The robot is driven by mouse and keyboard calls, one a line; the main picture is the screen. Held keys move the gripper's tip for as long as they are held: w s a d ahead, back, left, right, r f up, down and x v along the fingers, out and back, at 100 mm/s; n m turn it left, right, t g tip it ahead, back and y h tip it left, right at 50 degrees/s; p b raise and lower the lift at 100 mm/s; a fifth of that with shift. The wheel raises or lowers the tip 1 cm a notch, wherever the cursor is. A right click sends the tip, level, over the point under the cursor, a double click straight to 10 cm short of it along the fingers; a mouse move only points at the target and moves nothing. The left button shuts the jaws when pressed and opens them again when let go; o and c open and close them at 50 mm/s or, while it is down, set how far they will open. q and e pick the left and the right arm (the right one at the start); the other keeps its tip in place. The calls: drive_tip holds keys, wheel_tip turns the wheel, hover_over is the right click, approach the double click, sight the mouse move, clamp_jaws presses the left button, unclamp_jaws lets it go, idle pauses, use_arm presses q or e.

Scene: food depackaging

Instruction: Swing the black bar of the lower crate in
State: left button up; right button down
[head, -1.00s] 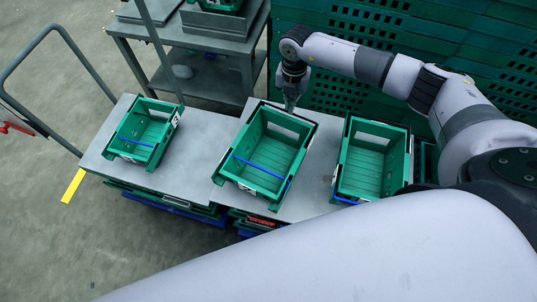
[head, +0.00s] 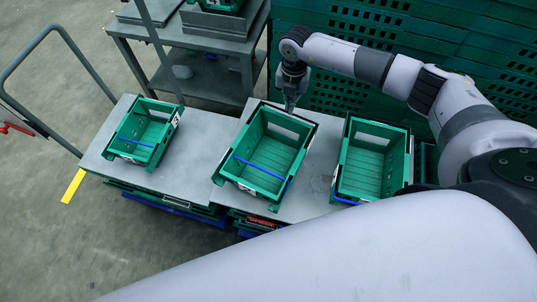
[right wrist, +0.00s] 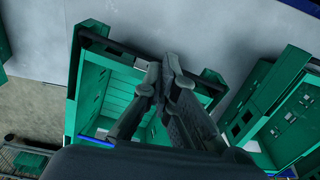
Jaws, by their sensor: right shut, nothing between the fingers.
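Three green crates stand apart in a row on grey table tops. My right gripper (head: 290,106) is shut and empty, fingers pointing down, at the far edge of the middle crate (head: 236,172). In the right wrist view the shut fingertips (right wrist: 166,66) overlap the same crate's edge (right wrist: 82,88), beside a black bar (right wrist: 112,47) along its rim. I cannot tell whether they touch the bar. A blue bar (head: 260,168) crosses the near end of the middle crate. No crate is visibly stacked on another in this row. My left gripper is not in view.
The left crate (head: 122,135) and right crate (head: 347,170) stand on either side, with bare table between them. A grey shelf table (head: 175,35) stands behind. A wall of stacked green crates (head: 340,90) rises behind my right arm. A cart handle (head: 75,50) is at left.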

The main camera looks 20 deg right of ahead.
drive_tip(key=shift+f+b, duration=0.5)
drive_tip(key=shift+f, duration=0.2)
drive_tip(key=shift+r, duration=0.2)
idle(0.4)
drive_tip(key=shift+w+d, duration=0.15)
drive_tip(key=shift+w+d+b, duration=0.7)
drive_tip(key=shift+w+d, duration=0.05)
drive_tip(key=shift+d, duration=0.1)
drive_tip(key=shift+f, duration=0.1)
drive_tip(key=shift+f+b, duration=0.55)
drive_tip(key=shift+f, duration=0.15)
